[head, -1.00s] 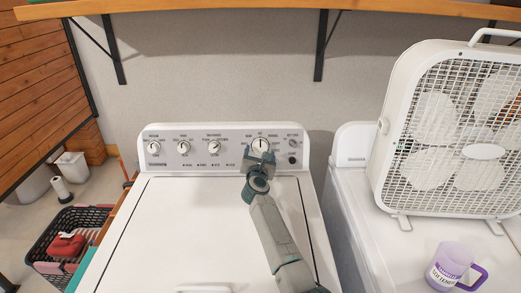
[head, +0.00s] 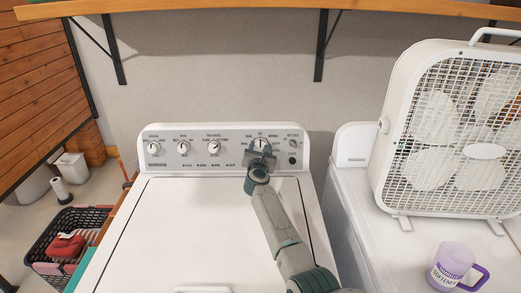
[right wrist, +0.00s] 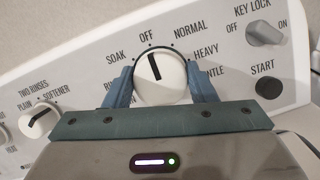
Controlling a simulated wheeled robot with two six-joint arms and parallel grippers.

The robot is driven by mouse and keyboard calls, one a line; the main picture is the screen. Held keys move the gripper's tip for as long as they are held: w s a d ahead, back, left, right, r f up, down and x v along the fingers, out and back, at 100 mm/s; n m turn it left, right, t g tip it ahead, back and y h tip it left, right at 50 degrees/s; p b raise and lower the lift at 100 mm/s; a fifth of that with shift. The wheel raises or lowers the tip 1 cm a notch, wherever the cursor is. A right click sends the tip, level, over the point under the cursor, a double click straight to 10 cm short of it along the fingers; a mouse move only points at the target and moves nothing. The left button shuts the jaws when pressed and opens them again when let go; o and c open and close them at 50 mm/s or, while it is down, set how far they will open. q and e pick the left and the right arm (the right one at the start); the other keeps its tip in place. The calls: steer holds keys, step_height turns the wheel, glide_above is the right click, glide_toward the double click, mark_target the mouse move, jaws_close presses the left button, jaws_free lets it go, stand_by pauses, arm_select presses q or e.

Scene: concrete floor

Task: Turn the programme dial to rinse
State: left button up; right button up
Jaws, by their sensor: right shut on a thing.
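The programme dial (right wrist: 160,75) is a round white knob with a black pointer line, on the grey control panel (right wrist: 75,75) of the washer. Its pointer is at the OFF mark. NORMAL, HEAVY and GENTLE labels run down its right side; SOAK and a partly hidden label starting "RIN" are on its left. My right gripper (right wrist: 161,88) is shut on the dial, one blue-grey finger on each side. In the head view, my right gripper (head: 262,152) covers the lower part of the dial (head: 260,143). My left gripper is not in view.
A key lock knob (right wrist: 264,32) and a dark START button (right wrist: 268,88) sit right of the dial. Several smaller knobs are on the left.

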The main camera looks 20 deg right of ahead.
steer(key=n+y+p, duration=0.1)
steer(key=n, duration=0.1)
steer(key=n+y+p, duration=0.1)
steer(key=n+p, duration=0.1)
steer(key=n, duration=0.1)
steer(key=shift+r+t, duration=0.15)
steer(key=shift+t, duration=0.15)
steer(key=n+y+p, duration=0.2)
steer(key=n+p, duration=0.2)
steer(key=n, duration=0.2)
steer(key=n+y+p, duration=0.1)
steer(key=n+p, duration=0.2)
steer(key=n, duration=0.1)
steer(key=shift+y, duration=0.3)
steer(key=shift+f+n+g+y+p, duration=0.1)
steer(key=shift+n+g+y+p, duration=0.2)
steer(key=shift+n+p, duration=0.5)
steer(key=shift+f+n+g+y+p, duration=0.1)
steer(key=shift+n+g+y+p, duration=0.2)
steer(key=shift+n, duration=0.9)
steer(key=o, duration=1)
steer(key=shift+s, duration=0.1)
